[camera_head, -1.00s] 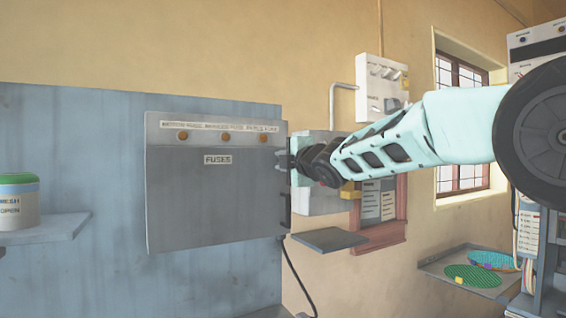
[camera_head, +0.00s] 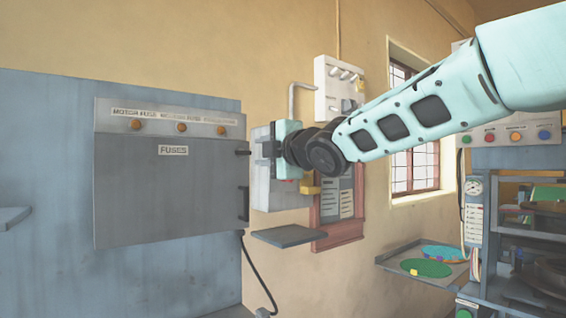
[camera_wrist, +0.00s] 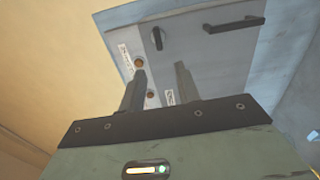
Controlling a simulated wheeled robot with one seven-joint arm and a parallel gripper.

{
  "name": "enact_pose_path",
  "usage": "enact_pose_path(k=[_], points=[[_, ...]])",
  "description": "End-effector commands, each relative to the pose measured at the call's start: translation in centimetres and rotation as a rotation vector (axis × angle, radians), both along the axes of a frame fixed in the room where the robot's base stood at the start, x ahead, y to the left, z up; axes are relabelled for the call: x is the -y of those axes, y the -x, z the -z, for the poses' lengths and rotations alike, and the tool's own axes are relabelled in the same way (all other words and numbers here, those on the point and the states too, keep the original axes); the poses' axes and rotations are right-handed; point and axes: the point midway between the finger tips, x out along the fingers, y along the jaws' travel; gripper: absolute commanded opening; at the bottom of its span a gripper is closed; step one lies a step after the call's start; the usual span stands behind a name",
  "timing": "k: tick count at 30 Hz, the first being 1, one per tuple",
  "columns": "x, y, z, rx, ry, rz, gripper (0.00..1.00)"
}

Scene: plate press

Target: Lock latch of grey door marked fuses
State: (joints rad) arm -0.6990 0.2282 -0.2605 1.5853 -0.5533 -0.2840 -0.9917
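The grey door (camera_head: 165,195) marked FUSES is flat in its frame on a blue-grey panel and looks shut. A small dark latch (camera_head: 242,152) sits at its upper right edge, above a black pull handle (camera_head: 243,203). In the wrist view the door (camera_wrist: 205,55) appears turned, with the latch (camera_wrist: 157,38) pointing along the picture's vertical and the handle (camera_wrist: 233,24) beside it. My gripper (camera_wrist: 160,80) is open and empty, its two fingers apart and short of the latch. In the head view my gripper (camera_head: 262,149) is just right of the latch.
A grey box (camera_head: 272,190) on the wall stands behind my gripper. A small shelf (camera_head: 288,236) juts out below it. A white switch box (camera_head: 336,90) hangs above. A machine with shelves (camera_head: 515,240) and a tray (camera_head: 395,258) stand at right. Space before the door is clear.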

Motion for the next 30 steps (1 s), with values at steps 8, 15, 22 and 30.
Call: enact_pose_path(k=[8, 15, 22, 30], points=[[2.9, 4.3, 0.2, -0.001, -0.001, 0.001, 0.33], [3.9, 5.7, 0.1, -0.001, 0.001, 0.001, 0.33], [3.9, 5.7, 0.0, 0.0, 0.001, 0.001, 0.33], [3.9, 5.7, 0.0, -0.001, 0.001, 0.001, 0.33]])
